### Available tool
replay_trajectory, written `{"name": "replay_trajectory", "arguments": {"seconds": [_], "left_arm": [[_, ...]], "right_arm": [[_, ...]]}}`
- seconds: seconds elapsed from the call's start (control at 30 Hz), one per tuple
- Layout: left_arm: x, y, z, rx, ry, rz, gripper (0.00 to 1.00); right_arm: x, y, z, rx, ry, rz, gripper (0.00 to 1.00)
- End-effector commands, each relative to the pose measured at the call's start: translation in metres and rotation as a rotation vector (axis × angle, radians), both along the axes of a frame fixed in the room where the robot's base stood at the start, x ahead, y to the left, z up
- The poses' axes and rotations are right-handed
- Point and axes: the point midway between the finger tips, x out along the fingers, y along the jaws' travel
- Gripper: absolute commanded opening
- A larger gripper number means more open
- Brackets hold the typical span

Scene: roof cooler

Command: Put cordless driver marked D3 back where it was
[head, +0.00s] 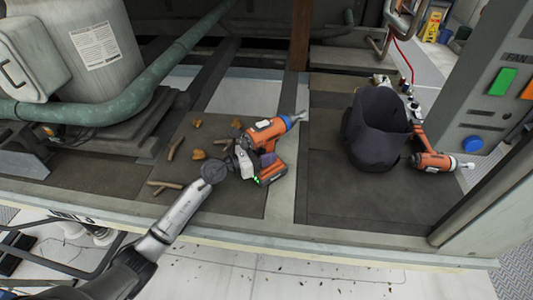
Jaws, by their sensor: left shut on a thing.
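An orange and grey cordless driver (265,131) with a white label and a blue-grey nose is in the middle of the view, its nose pointing right. The label is too small to read. My left gripper (251,160) is shut on this driver at its handle, below the body. The fingers partly hide the handle. I cannot tell whether the driver touches the deck. A second orange driver (436,161) lies at the right, beside a dark bag (378,128); no marking on it is readable. My right gripper is not in view.
Brown leaves and twigs (175,148) lie on the dark deck left of the held driver. A pale strip (288,180) divides the deck. A green pipe (140,95) and grey tank are at the left. A panel with buttons (501,82) stands at the right.

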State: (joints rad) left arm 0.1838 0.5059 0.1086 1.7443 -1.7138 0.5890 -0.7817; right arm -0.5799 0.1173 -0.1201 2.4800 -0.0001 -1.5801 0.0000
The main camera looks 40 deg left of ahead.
Motion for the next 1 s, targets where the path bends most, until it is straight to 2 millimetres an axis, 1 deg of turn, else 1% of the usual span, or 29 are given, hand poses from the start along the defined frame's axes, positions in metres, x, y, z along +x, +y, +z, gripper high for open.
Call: {"name": "replay_trajectory", "arguments": {"seconds": [0.03, 0.07, 0.3, 0.53, 0.63, 0.77, 1.0], "left_arm": [[0.0, 0.001, 0.001, 0.0, -0.007, 0.001, 0.0], [0.0, 0.0, -0.002, 0.0, 0.001, 0.0, 0.36], [0.0, 0.0, -0.002, 0.0, 0.001, 0.0, 0.58], [0.0, 0.0, -0.001, 0.0, 0.001, 0.0, 0.59], [-0.001, 0.001, 0.002, 0.0, 0.001, 0.001, 0.59], [-0.016, 0.008, 0.0, 0.003, 0.003, 0.002, 0.59], [-0.056, 0.027, -0.001, 0.002, 0.005, 0.001, 0.59]], "right_arm": [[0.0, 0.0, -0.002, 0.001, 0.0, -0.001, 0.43], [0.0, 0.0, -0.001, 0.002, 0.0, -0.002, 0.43], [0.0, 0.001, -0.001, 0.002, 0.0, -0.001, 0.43], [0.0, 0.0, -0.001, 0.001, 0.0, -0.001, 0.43], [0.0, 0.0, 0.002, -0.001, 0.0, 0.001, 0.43], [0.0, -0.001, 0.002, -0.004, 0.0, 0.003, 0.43], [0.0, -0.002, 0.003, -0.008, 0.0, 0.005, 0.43]]}}
